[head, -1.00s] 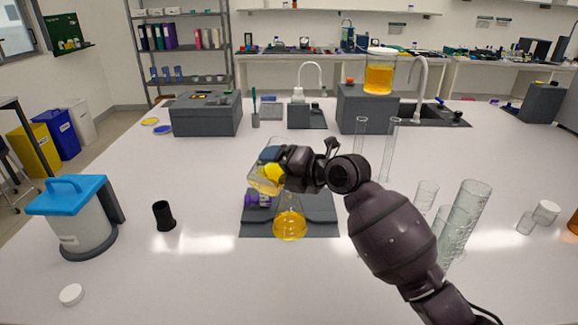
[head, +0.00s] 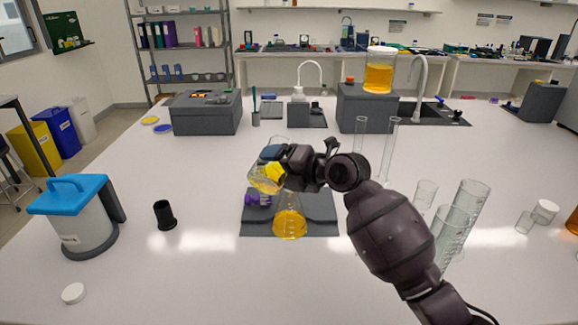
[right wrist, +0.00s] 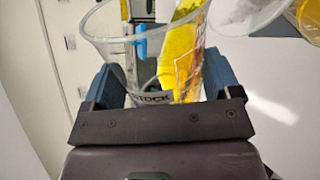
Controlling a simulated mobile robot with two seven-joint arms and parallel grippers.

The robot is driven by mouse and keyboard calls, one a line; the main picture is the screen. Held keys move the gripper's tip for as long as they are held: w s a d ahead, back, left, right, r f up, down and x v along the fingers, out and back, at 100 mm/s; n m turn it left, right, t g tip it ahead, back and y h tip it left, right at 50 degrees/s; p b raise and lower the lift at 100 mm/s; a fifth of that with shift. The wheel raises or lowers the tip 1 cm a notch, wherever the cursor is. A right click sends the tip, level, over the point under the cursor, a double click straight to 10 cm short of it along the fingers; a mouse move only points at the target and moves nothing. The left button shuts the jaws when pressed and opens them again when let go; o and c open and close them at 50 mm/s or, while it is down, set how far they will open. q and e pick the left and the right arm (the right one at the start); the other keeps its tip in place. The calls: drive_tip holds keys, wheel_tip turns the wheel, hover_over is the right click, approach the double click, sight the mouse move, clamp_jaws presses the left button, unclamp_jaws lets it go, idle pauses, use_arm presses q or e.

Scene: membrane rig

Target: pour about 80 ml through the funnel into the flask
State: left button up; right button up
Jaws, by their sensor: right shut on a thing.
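My right gripper (head: 275,163) is shut on a clear beaker (head: 266,180), held tilted above the flask. In the right wrist view the beaker (right wrist: 110,28) sits between the blue fingers (right wrist: 158,84), carries a label ending in "STOCK" and has yellow liquid along one side. The conical flask (head: 289,222) stands upright on a dark grey mat (head: 320,222) with yellow-orange liquid in its lower part. A pale, translucent rim (right wrist: 245,14) beside the beaker looks like the funnel; in the head view the funnel is hard to make out. My left gripper is not in view.
Tall glass cylinders (head: 470,205) stand right of my arm. A blue-lidded container (head: 72,215) and a black cup (head: 164,214) stand at left. A jar of yellow liquid (head: 379,75) sits on a grey block behind. The table's front left is mostly clear.

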drive_tip(key=shift+r+p, duration=0.15)
drive_tip(key=shift+p, duration=0.2)
idle(0.5)
wheel_tip(320, 180, down, 3)
drive_tip(key=n+b, duration=0.1)
drive_tip(key=b, duration=0.4)
drive_tip(key=shift+r+n+t, duration=0.2)
drive_tip(key=shift+n+t, duration=0.2)
drive_tip(key=shift+r, duration=0.25)
drive_tip(key=shift+s, duration=0.1)
drive_tip(key=shift+s+a+f+n+t+h+b, duration=0.1)
drive_tip(key=shift+f+n+t+h+b, duration=0.25)
drive_tip(key=shift+f+n+b, duration=0.35)
drive_tip(key=shift+f+n+t+b, duration=0.1)
drive_tip(key=shift+n+t+b, duration=0.2)
drive_tip(key=shift+b, duration=0.1)
drive_tip(key=shift+s+a, duration=0.1)
drive_tip(key=shift+s, duration=0.05)
